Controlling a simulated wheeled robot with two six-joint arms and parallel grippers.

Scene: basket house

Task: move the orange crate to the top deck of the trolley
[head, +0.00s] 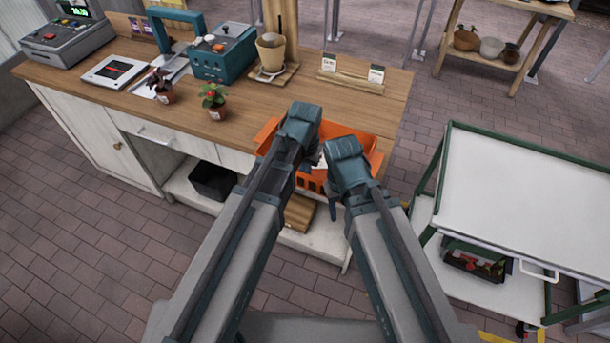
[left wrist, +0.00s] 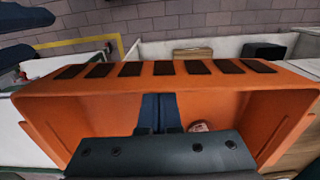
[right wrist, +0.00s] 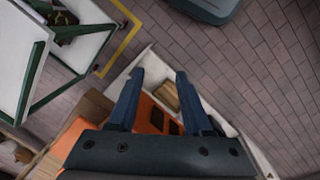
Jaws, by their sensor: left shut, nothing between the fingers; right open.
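The orange crate (head: 267,134) is at the right end of the wooden counter, by its front edge. My arms hide much of it. In the left wrist view the slotted orange wall (left wrist: 230,95) spans the picture, and a small red and white item (left wrist: 199,126) shows inside. My left gripper (left wrist: 160,99) is shut and empty, its fingers over the crate's inside. My right gripper (right wrist: 159,74) is open and empty, above the crate's near side (right wrist: 150,114). The trolley's top deck (head: 525,200), white with a green frame, is bare at the right.
The counter (head: 235,130) also holds two small potted plants (head: 213,98), a teal machine (head: 224,55) and a card holder (head: 350,72). A dark bin (head: 212,182) is on the shelf below. A filled dark crate (head: 475,265) is on the trolley's lower deck. Floor shows between counter and trolley.

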